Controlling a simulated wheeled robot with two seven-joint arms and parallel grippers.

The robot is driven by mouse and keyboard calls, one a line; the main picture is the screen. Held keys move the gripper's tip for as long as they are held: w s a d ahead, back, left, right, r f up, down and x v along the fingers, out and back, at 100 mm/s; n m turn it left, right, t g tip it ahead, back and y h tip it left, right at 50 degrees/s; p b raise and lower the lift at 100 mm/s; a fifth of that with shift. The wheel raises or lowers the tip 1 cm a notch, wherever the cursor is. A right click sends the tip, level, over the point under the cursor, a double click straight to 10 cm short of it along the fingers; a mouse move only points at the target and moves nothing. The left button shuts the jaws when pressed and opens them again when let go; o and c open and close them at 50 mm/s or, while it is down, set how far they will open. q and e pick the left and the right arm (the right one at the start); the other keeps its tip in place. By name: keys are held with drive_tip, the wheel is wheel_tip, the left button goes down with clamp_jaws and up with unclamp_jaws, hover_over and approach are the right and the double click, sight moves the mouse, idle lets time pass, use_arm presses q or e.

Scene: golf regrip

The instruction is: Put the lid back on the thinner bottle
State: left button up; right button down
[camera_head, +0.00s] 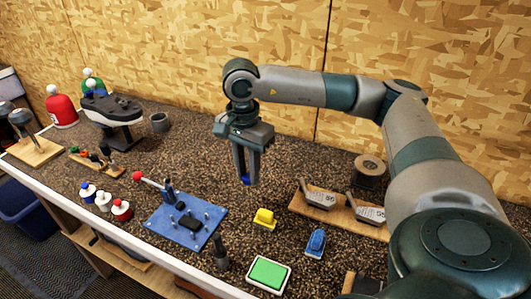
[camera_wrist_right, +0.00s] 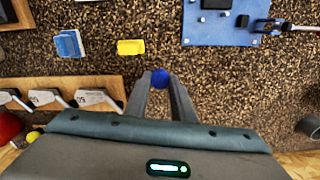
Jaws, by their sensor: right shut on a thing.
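My right gripper (camera_head: 247,182) hangs fingers-down above the middle of the bench. It is shut on a small round blue piece (camera_wrist_right: 160,78) that looks like a lid, held between the fingertips; its blue also shows in the head view (camera_head: 246,180). My left gripper is not in view.
A blue plate with a red-knobbed clamp (camera_head: 210,229) lies between the bottles and the gripper. A yellow block (camera_head: 264,220), a blue block (camera_head: 316,243) and a green pad (camera_head: 268,273) sit in front. Club heads (camera_head: 320,198) on a wooden board lie right.

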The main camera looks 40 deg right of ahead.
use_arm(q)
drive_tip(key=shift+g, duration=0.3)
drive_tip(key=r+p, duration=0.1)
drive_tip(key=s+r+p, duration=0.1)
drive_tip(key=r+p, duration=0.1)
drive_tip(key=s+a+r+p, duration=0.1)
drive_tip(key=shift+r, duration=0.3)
use_arm(e)
drive_tip(key=s+a+n, duration=0.4)
drive_tip(key=a+n, duration=1.1)
drive_tip(key=shift+a+r, duration=0.15)
drive_tip(key=shift+a, duration=0.25)
